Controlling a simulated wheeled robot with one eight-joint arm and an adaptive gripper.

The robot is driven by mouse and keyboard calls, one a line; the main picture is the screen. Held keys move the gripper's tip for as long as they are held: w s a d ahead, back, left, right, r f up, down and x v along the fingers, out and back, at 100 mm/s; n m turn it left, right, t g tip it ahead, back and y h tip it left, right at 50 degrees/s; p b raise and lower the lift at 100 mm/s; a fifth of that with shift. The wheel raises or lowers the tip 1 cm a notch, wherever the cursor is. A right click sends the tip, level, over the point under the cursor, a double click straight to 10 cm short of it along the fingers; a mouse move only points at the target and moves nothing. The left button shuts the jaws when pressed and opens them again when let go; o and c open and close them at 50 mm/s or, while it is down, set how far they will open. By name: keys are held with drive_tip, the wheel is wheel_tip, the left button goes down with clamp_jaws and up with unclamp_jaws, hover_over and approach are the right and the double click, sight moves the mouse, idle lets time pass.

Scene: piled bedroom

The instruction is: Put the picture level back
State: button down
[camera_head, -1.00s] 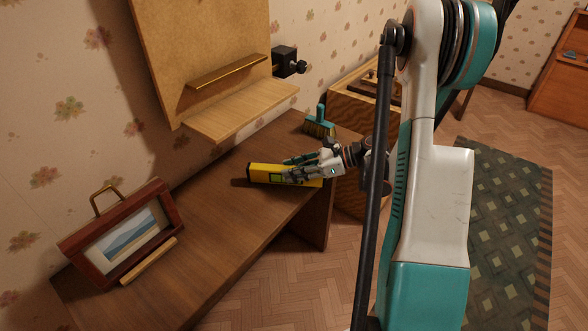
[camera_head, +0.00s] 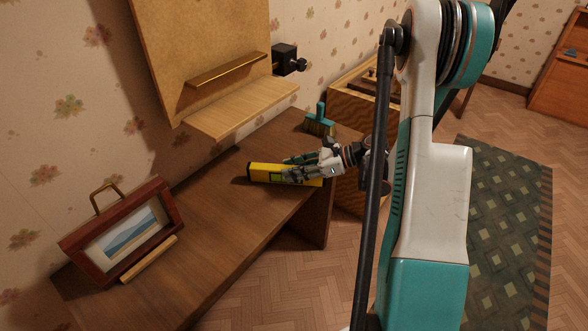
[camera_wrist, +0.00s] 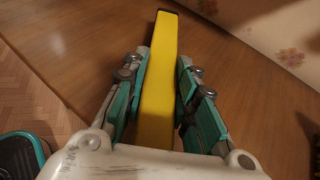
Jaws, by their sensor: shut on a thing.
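The picture level is a long yellow bar (camera_head: 259,173) with a dark end and a green window, lying along the brown desk. My gripper (camera_head: 288,171) is shut on it from the right, and its fingers hide part of the bar. In the wrist view, the level (camera_wrist: 158,75) runs away from me between the two teal-padded fingers of my gripper (camera_wrist: 162,58). Its far end points over the desk. I cannot tell whether the level touches the desk or is slightly above it.
A red-brown framed picture (camera_head: 160,205) with a brass handle stands on the desk (camera_head: 205,225) at left, a wooden strip (camera_head: 150,259) before it. A board with a wooden shelf (camera_head: 240,107) and brass rail (camera_head: 228,70) stands behind. A teal brush (camera_head: 320,122) and a slotted wooden box (camera_head: 345,105) are near my gripper.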

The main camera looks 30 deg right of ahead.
drive_tip(key=shift+f, duration=0.1)
drive_tip(key=c, duration=1.2)
unclamp_jaws()
drive_tip(key=shift+r+p, duration=1.6)
drive_tip(key=shift+r, duration=1.4)
